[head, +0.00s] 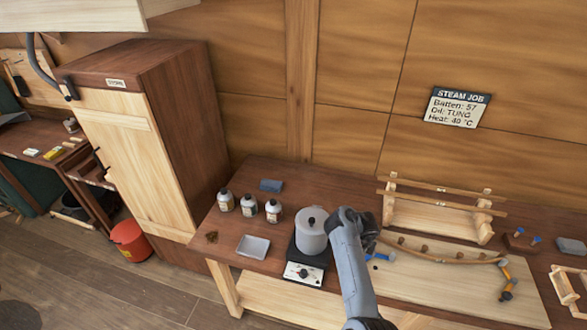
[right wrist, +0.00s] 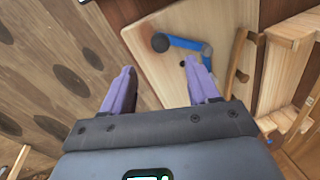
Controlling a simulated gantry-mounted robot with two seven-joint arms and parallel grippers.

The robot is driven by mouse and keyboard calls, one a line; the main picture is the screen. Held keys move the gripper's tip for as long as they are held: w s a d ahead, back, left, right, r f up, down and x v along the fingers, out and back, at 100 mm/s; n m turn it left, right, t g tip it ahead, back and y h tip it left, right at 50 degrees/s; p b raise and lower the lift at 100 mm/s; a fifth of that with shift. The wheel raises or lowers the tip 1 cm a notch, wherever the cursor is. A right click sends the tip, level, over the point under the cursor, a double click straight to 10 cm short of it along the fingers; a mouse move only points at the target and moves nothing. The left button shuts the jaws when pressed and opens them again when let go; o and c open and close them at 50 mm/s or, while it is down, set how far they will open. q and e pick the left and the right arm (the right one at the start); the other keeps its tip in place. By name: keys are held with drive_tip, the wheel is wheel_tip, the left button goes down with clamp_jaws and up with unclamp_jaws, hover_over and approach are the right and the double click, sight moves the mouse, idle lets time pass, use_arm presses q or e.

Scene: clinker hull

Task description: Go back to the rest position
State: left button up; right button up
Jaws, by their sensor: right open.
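One grey arm of mine reaches in from the bottom centre of the head view and bends over the wooden workbench (head: 258,185). Its gripper is mostly hidden there behind the arm's own links. In the right wrist view my right gripper (right wrist: 163,82) shows two purple fingers spread wide with nothing between them. Beyond the fingertips lie a pale board (right wrist: 150,70) and a bent blue object (right wrist: 180,42), apart from the fingers. My left gripper is not in either view.
A lidded grey pot (head: 311,236) stands on a burner (head: 303,274) close left of the arm. Bottles (head: 249,205) and a tray (head: 253,247) are farther left. A wooden rack (head: 436,215), a curved batten (head: 440,256) and a tool (head: 508,284) lie right. A tall cabinet (head: 185,120) stands left.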

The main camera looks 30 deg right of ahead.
drive_tip(key=s+d+f+g+h+p, duration=0.15)
drive_tip(key=s+f, duration=0.25)
drive_tip(key=s, duration=0.4)
drive_tip(key=s+d+f+g+p, duration=0.1)
drive_tip(key=s+d+f+g, duration=0.1)
drive_tip(key=s+f, duration=0.35)
drive_tip(key=s+d+r+n+t+h+p, duration=0.1)
drive_tip(key=s+d+r+n+h+p, duration=0.25)
drive_tip(key=s, duration=0.55)
drive_tip(key=a+r+n+t+y, duration=0.1)
drive_tip(key=a+r+n+y, duration=0.1)
drive_tip(key=a+r+n, duration=0.5)
drive_tip(key=s+a+r+n+t+y+p, duration=0.1)
drive_tip(key=a+r+n+t+y, duration=0.1)
drive_tip(key=a+r+n, duration=0.5)
drive_tip(key=s+a+r+n+t+y+p, duration=0.1)
drive_tip(key=a+r+n, duration=0.6)
drive_tip(key=a+n, duration=0.7)
drive_tip(key=a+t+y, duration=0.1)
drive_tip(key=a+y, duration=0.1)
drive_tip(key=shift+a, duration=0.3)
